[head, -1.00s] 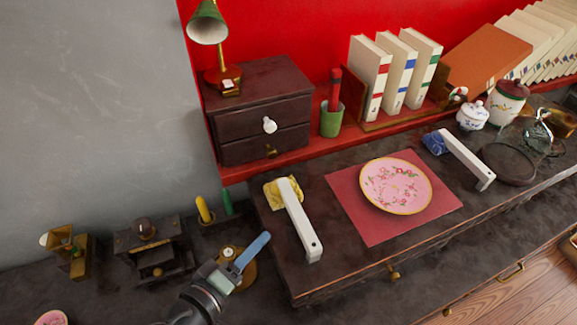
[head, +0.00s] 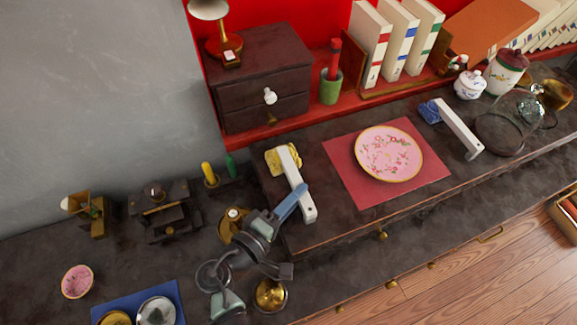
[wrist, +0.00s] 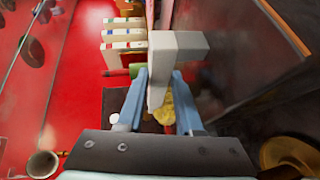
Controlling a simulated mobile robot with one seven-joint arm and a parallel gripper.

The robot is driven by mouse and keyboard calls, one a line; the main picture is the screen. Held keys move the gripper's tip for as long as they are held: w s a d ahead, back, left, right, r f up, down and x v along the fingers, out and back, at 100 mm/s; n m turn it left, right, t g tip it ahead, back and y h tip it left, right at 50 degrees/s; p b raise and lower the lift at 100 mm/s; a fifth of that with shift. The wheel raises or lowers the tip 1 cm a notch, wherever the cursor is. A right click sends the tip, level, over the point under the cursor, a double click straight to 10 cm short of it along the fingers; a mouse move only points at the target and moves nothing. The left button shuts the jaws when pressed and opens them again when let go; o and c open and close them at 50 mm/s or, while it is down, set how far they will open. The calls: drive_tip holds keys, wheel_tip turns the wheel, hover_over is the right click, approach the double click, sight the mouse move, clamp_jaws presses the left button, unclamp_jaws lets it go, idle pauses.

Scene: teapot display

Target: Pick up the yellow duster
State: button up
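The yellow duster has a long white handle (head: 298,188) and a yellow head (head: 283,160). It lies on the raised dark desk top, left of the red mat. My gripper (head: 302,192) reaches in from the lower left, its blue fingertips at the lower part of the handle. In the wrist view, the white handle (wrist: 176,46) runs in between the two blue fingers of my gripper (wrist: 160,80). A gap shows beside the handle, so the fingers look open around it. Part of the yellow head (wrist: 169,108) shows behind; contact is hidden.
A pink plate (head: 389,153) lies on a red mat (head: 348,190) right of the duster. A blue duster (head: 458,130) lies further right. A dark drawer box (head: 262,75) and a green cup (head: 331,87) stand behind. A brass pot (head: 270,294) is below my arm.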

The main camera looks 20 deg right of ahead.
sight(308, 191)
drive_tip(key=x, duration=0.5)
drive_tip(key=shift+r+p, duration=0.1)
drive_tip(key=shift+p, duration=0.3)
clamp_jaws()
